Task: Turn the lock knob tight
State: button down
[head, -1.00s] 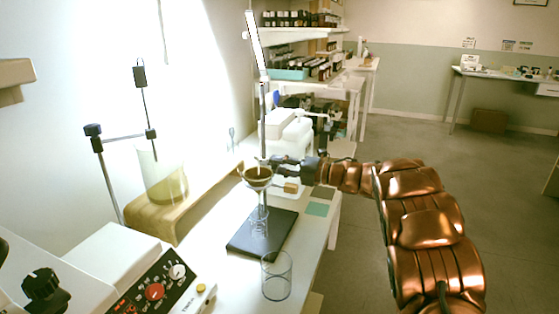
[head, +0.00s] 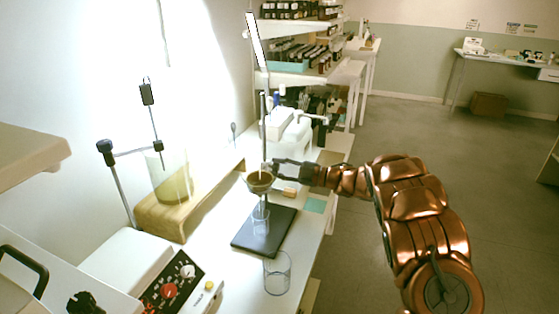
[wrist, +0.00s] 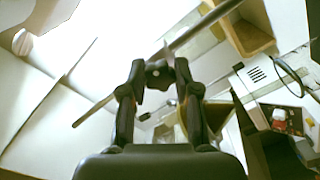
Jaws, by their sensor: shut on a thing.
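The lock knob (wrist: 159,75) is dark with lobes and a small pale centre. In the wrist view it sits between the fingertips of my gripper (wrist: 160,78), which is shut on it. A thin metal stand rod (wrist: 97,112) runs diagonally behind the knob. In the head view my gripper (head: 284,169) reaches in from the right to the upright rod (head: 264,128), just above a brown-filled funnel (head: 260,183). The knob is too small to make out there. The rod rises from a dark base plate (head: 270,234). How tight the knob is cannot be told.
A small glass vessel (head: 261,218) stands under the funnel on the base plate. An empty glass beaker (head: 277,275) stands in front. A control box with knobs (head: 172,287) is at lower left. A wooden stand (head: 165,217) holds a large glass vessel. Bottle shelves are behind.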

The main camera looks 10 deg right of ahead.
jog(key=m+p, duration=0.1)
jog(key=m, duration=0.1)
jog(key=m+p, duration=0.1)
jog(key=p, duration=0.1)
jog(key=shift+r+m, duration=0.3)
jog(key=shift+m, duration=0.1)
jog(key=m+p, duration=0.3)
jog(key=shift+f+m, duration=0.1)
jog(key=shift+m, duration=0.2)
jog(key=m+p, duration=0.3)
jog(key=shift+f+m+p, duration=0.2)
jog(key=shift+m+p, duration=0.55)
jog(key=shift+m, duration=0.85)
jog(key=c, duration=0.8)
grip_release()
jog(key=shift+s+d, duration=0.1)
jog(key=v, duration=1.1)
jog(key=shift+s+d, duration=0.25)
jog(key=shift+d, duration=0.05)
